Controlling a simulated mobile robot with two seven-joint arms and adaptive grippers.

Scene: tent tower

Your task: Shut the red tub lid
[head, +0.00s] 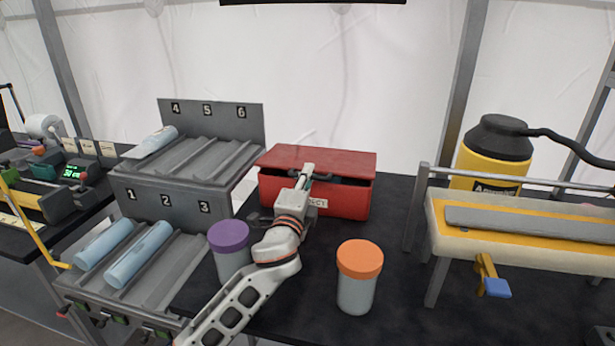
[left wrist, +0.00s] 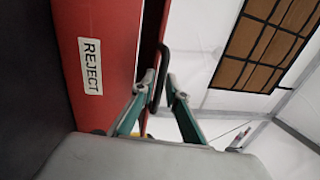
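The red tub (head: 346,201) stands on the dark table, with a white label reading REJECT on its front. Its red lid (head: 335,160) sits low over it, with a dark gap along the front edge, so it is slightly raised. In the left wrist view, the tub's red front (left wrist: 105,30) fills the left side and the lid edge (left wrist: 153,25) runs beside it. My left gripper (head: 306,178) is at the front middle of the lid. Its fingertips (left wrist: 161,80) close around the dark lid handle (left wrist: 162,62). My right gripper is not in view.
A purple-lidded jar (head: 230,240) stands close to my left arm, and an orange-lidded jar (head: 359,260) stands to its right. A grey numbered rack (head: 190,200) with light-blue cylinders is at left. A yellow-padded bench (head: 530,235) is at right.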

